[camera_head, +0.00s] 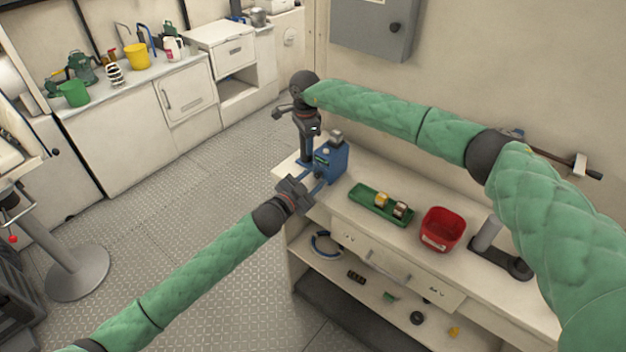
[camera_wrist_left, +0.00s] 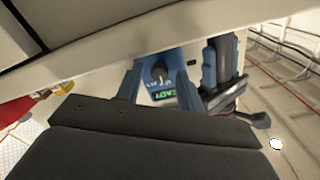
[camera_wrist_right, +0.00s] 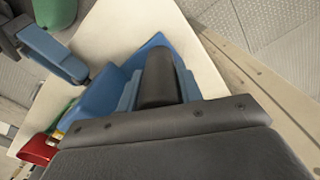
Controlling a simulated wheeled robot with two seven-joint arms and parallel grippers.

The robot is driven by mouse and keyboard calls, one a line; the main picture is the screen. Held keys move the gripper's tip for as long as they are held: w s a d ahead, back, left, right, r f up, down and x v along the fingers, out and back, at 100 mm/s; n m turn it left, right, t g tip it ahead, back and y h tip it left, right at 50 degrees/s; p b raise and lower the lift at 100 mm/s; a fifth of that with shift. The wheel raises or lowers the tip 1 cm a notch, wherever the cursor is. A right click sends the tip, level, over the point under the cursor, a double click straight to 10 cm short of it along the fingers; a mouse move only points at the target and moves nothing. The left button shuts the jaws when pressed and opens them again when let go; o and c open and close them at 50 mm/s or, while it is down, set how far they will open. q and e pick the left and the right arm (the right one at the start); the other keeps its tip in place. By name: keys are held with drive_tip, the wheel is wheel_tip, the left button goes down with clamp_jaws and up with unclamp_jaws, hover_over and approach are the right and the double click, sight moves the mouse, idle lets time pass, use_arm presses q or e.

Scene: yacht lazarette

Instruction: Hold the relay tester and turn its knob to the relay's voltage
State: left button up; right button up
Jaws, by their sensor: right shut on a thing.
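The relay tester (camera_head: 332,163) is a blue box at the left end of the bench. My right gripper (camera_head: 322,136) comes from above and is shut on its dark grey grip, which shows between the fingers in the right wrist view (camera_wrist_right: 157,78). My left gripper (camera_head: 316,186) is open in front of the tester's face. In the left wrist view its fingers stand apart with the dark knob (camera_wrist_left: 159,73) between and beyond them. A green display (camera_wrist_left: 164,94) under the knob reads "READY". The knob's setting is too small to read. A green tray (camera_head: 361,206) holds small relay-like blocks (camera_head: 381,200).
A red bin (camera_head: 441,231) and a grey stand (camera_head: 487,235) are on the bench right of the tray. Drawers and a shelf (camera_head: 345,268) with loose parts are below. A wall cabinet (camera_head: 372,25) hangs above.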

use_arm(q)
drive_tip(key=shift+s, duration=0.1)
drive_tip(key=v, duration=1.1)
drive_tip(key=shift+s+a, duration=0.25)
drive_tip(key=shift+a, duration=0.05)
use_arm(e)
drive_tip(key=o, duration=1.3)
drive_tip(key=shift+r, duration=0.1)
